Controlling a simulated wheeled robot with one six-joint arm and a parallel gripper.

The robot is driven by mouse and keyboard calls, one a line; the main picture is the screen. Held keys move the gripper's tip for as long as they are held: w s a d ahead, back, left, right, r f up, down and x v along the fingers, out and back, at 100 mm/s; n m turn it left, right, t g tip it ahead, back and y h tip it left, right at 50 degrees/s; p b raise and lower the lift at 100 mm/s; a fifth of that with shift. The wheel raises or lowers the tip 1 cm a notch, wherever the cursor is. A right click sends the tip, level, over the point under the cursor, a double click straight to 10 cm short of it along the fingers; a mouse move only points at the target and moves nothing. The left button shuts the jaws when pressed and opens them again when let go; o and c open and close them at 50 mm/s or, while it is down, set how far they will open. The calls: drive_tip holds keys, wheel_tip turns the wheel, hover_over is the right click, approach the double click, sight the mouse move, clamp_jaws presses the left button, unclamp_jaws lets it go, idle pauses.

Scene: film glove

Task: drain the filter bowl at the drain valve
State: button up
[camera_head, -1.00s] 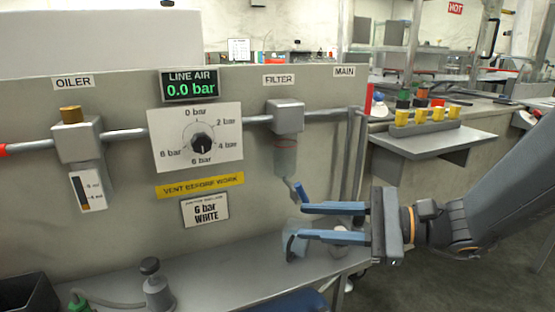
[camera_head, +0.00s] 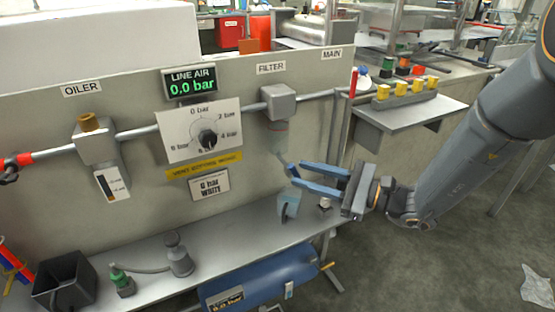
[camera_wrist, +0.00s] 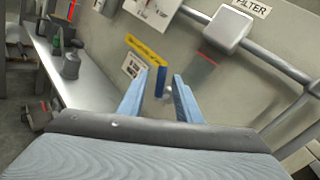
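The filter block (camera_head: 278,101) sits on the pipe under the FILTER label, with a clear bowl (camera_head: 278,134) hanging below it; the bowl is faint in the wrist view (camera_wrist: 203,72). A small blue drain lever (camera_wrist: 161,82) appears between my fingertips in the wrist view; contact cannot be told. My gripper (camera_head: 297,174) is open, its two blue fingers pointing left, just below the bowl. It also shows in the wrist view (camera_wrist: 162,75). A pale translucent cup (camera_head: 288,207) stands on the shelf below my fingers. The LINE AIR display (camera_head: 190,84) reads 0.0 bar.
The oiler (camera_head: 97,142) and a pressure dial (camera_head: 208,138) are left of the filter. The shelf (camera_head: 225,230) carries a grey bottle (camera_head: 178,255) and black bin (camera_head: 65,283). A blue tank (camera_head: 262,278) lies beneath. Yellow-topped parts sit on a side ledge (camera_head: 410,117).

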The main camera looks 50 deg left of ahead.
drive_tip(key=x, duration=0.8)
drive_tip(key=shift+w, duration=0.2)
clamp_jaws()
